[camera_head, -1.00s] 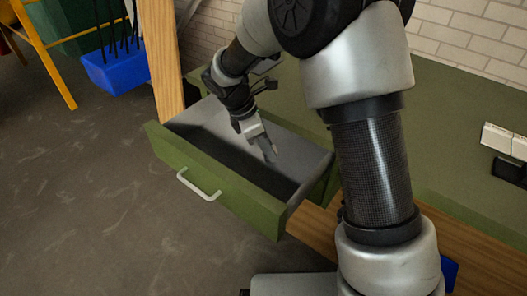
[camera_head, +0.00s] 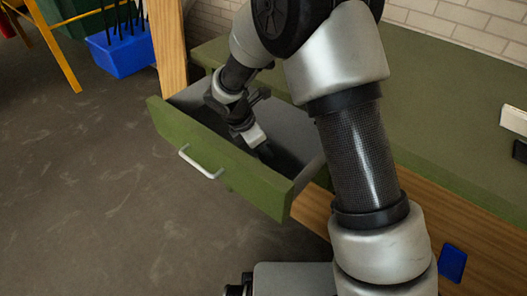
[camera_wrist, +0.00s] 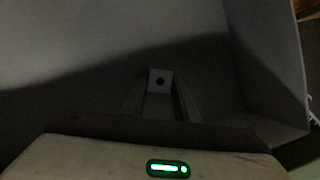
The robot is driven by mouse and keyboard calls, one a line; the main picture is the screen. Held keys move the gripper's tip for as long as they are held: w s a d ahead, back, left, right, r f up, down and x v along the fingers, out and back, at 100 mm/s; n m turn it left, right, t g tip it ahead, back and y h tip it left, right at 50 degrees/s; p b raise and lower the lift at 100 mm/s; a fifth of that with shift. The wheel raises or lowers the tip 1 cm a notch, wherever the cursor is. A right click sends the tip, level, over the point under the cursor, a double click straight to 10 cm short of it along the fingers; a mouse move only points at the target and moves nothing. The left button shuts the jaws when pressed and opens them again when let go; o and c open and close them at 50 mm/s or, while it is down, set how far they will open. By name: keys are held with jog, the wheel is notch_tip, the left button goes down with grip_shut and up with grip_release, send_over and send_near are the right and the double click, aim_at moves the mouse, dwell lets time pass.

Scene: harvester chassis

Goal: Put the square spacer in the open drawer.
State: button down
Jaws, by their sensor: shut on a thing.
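The open drawer (camera_head: 222,167) has a green front with a pale handle and a grey inside. My gripper (camera_head: 264,150) reaches down into the drawer, its fingertips partly hidden by the shadow and the drawer front. In the head view the spacer cannot be made out.
The green bench top (camera_head: 440,120) lies right of the drawer, with a white object (camera_head: 514,119) and a dark one at its right edge. A wooden post (camera_head: 169,45) stands by the drawer's back left. A blue bin (camera_head: 121,54) is farther left. The drawer walls surround my gripper.

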jog(key=shift+r, duration=0.1)
jog(key=c, duration=1.4)
grip_release()
jog(key=p+v, duration=0.3)
jog(key=v, duration=0.9)
jog(key=shift+r, duration=0.1)
jog(key=s+d+r+m+y, duration=0.1)
jog(key=s+d+r+m, duration=0.2)
jog(key=d+r+m, duration=0.5)
jog(key=s+d+r+m+t+y, duration=0.1)
jog(key=s+d+r+m, duration=0.2)
jog(key=s+m, duration=0.2)
jog(key=s+d+r+m+t+y, duration=0.1)
jog(key=s+d+r+m, duration=0.2)
jog(key=s+d+m, duration=0.1)
jog(key=s+d+r+m+t+y, duration=0.1)
jog(key=s+d+r+m, duration=0.2)
jog(key=s+m, duration=0.4)
jog(key=shift+s+d+r, duration=0.3)
jog(key=shift+s+d, duration=0.35)
jog(key=shift+s, duration=0.15)
